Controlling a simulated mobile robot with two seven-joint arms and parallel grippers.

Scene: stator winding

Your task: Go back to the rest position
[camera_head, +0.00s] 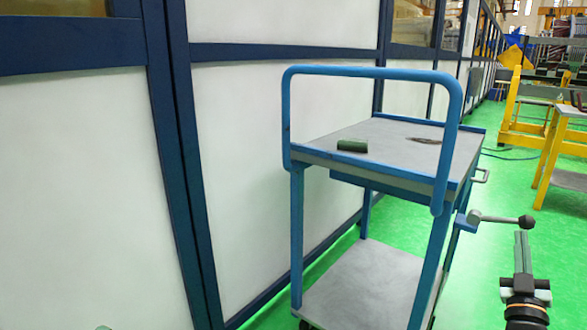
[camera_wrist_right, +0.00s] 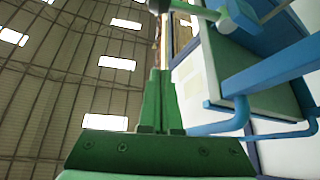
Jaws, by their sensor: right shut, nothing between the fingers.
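My right gripper (camera_head: 522,238) points up at the lower right of the head view, beside the cart's right side. Its green fingers (camera_wrist_right: 157,75) are together and empty in the right wrist view. A small green-grey sliver at the bottom edge of the head view, left of the cart, may be the tip of my left gripper; too little shows to tell its state.
A blue cart (camera_head: 318,155) with grey shelves stands ahead. A green block (camera_head: 352,146) and a small dark item (camera_head: 426,140) lie on its top. A lever with a dark knob (camera_head: 525,221) juts out near my right gripper. White panels (camera_head: 270,130) line the left; yellow stands (camera_head: 510,110) are right.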

